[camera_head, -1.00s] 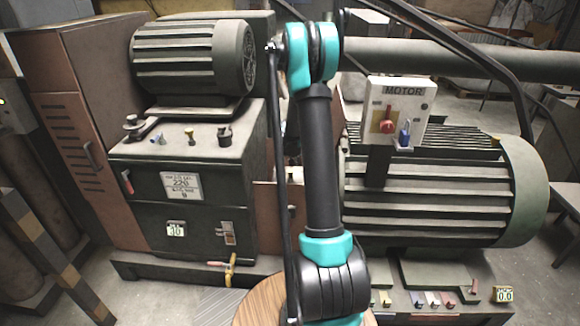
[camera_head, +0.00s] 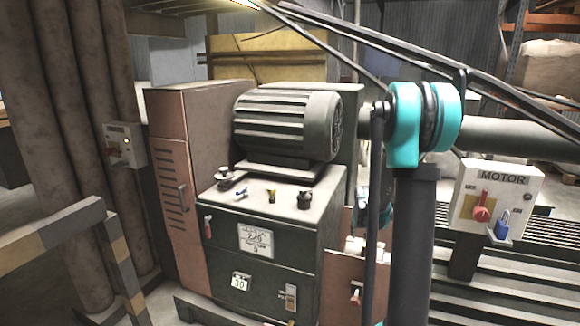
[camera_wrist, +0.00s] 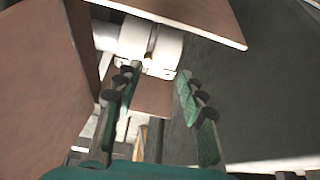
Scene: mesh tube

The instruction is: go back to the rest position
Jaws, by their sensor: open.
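My gripper (camera_wrist: 160,72) is open and empty in the wrist view, its two ridged green-and-dark fingers apart. Beyond the fingertips are white rounded parts (camera_wrist: 150,42) between brown panels (camera_wrist: 38,75). I cannot tell whether the fingers touch anything. In the head view my teal-and-black arm stands right of centre and hides part of the machine; the gripper itself cannot be made out there.
The dark cabinet (camera_head: 262,243) carries a ribbed motor (camera_head: 287,127) and several small knobs. A brown panel (camera_head: 338,285) stands at its right side. A striped rail (camera_head: 60,235) is at left.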

